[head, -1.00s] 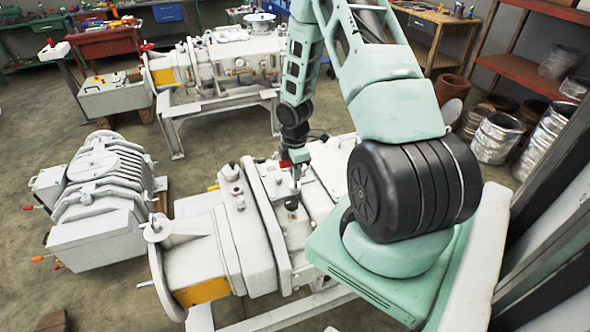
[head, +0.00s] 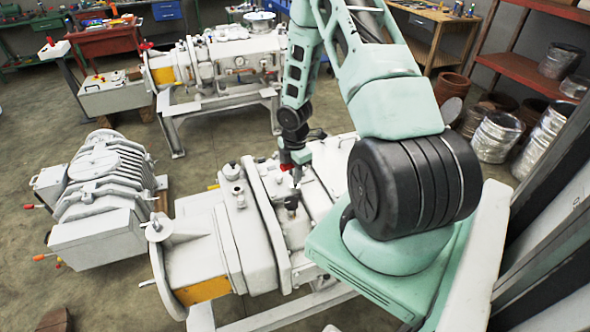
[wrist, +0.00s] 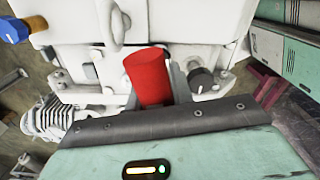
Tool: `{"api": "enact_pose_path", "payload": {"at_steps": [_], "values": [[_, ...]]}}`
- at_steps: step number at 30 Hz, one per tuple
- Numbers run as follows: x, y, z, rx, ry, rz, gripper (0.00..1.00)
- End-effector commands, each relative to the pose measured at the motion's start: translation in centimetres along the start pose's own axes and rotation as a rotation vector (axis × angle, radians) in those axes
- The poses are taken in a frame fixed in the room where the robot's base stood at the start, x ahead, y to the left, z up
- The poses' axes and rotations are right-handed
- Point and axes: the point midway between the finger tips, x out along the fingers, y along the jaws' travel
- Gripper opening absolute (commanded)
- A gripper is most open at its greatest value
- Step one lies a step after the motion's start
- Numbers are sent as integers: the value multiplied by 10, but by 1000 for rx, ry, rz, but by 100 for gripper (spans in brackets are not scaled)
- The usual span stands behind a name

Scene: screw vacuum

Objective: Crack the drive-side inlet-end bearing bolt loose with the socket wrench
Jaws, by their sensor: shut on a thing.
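My gripper (head: 297,180) is over the top of the near white vacuum pump (head: 205,235), at its middle. In the wrist view it is shut on a red cylindrical handle (wrist: 149,76), which I take to be the socket wrench. A grey finger shows at its right side. In the head view a dark piece (head: 291,202) stands below the fingertips at the pump's surface. I cannot tell whether a socket sits on a bolt there. The bearing bolt itself cannot be made out.
A dark round knob (wrist: 201,79) is close right of the handle. A blue-and-orange item (wrist: 14,29) shows at upper left. A second pump (head: 215,65) stands behind on a frame, and a ribbed unit (head: 95,190) sits at left. Open floor lies between them.

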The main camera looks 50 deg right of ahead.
Motion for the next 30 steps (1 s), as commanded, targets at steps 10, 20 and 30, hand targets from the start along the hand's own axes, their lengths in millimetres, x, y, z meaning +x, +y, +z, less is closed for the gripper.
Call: {"api": "enact_pose_path", "payload": {"at_steps": [10,20,30], "values": [[-18,0,0,2,0,-1,0],[-37,0,0,3,0,-1,0],[-50,-1,0,3,0,-1,0]]}}
